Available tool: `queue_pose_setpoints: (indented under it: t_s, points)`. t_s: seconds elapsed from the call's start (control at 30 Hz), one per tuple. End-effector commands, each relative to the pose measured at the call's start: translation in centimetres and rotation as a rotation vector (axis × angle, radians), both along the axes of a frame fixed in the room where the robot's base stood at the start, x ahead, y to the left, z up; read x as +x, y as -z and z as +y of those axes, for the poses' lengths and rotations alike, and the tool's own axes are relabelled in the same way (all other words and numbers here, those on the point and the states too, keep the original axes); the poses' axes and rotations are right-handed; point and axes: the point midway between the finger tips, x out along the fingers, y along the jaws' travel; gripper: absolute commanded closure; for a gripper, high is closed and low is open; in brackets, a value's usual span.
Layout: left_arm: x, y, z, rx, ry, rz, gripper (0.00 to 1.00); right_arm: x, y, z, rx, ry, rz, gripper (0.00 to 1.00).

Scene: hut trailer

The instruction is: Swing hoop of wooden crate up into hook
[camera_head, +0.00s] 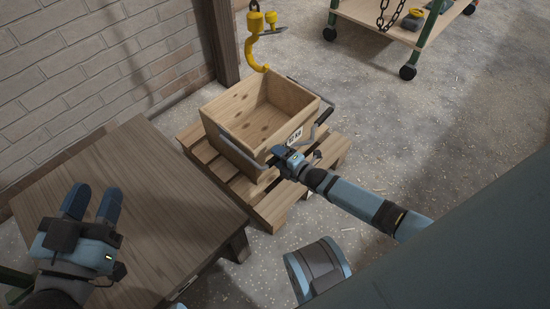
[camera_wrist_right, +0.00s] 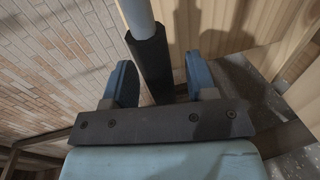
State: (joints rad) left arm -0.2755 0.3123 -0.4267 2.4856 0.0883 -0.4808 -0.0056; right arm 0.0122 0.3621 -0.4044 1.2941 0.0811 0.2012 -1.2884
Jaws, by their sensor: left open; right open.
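The open wooden crate (camera_head: 225,147) sits upright on a pallet in the head view. A grey metal hoop (camera_head: 238,145) hangs low along its near-left side. Another metal hoop with a black grip (camera_head: 323,116) is at its right side. The yellow hook (camera_head: 256,58) hangs above the crate's back-left part, with nothing on it. My right gripper (camera_head: 276,157) is at the crate's near corner, open. In the right wrist view a hoop's black grip (camera_wrist_right: 150,62) lies between its open fingers. My left gripper (camera_head: 92,198) is open and empty above the table.
The wooden table (camera_head: 150,195) stands at the left, close to the pallet (camera_head: 272,206). A brick wall (camera_head: 90,75) and a dark post (camera_head: 223,45) are behind. A wheeled cart (camera_head: 395,28) stands at the back right. The floor right of the crate is clear.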

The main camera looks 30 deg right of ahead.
Motion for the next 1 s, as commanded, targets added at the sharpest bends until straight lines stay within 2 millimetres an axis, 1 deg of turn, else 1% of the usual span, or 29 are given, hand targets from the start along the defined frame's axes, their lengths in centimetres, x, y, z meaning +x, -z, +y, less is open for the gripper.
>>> queue_pose_setpoints:
  t_s: [0.03, 0.13, 0.47, 0.5, 0.67, 0.7, 0.73, 1.0]
  points:
    - [0.1, 0.2, 0.1, 0.012, 0.000, -0.018, 0.57, 0.6, 0.4, 0.2, -0.001, 0.000, -0.001, 0.48]
    - [0.3, 0.2, 0.2, 0.026, -0.002, -0.037, 0.57, 1.4, 0.4, 0.4, -0.002, 0.000, -0.001, 0.48]
    - [0.4, -0.5, 0.2, 0.030, -0.003, -0.063, 0.57, 1.7, 0.3, 0.6, 0.000, 0.000, 0.001, 0.48]
    - [0.5, -0.5, 0.2, 0.030, -0.003, -0.064, 0.57, 1.7, 0.3, 0.6, -0.001, 0.000, 0.001, 0.51]
    - [0.4, -0.5, 0.2, 0.029, -0.003, -0.065, 0.57, 1.7, 0.3, 0.6, 0.000, 0.000, 0.001, 0.87]
    - [0.4, -0.5, 0.2, 0.030, -0.002, -0.064, 0.57, 1.7, 0.3, 0.6, 0.000, 0.000, 0.001, 0.97]
    - [0.4, -0.5, 0.2, 0.029, -0.002, -0.064, 0.57, 1.7, 0.3, 0.6, 0.000, 0.000, 0.001, 1.00]
    - [0.3, -0.6, 0.2, 0.026, 0.000, -0.048, 0.57, 1.7, 0.0, 0.8, -0.003, 0.000, 0.008, 1.00]
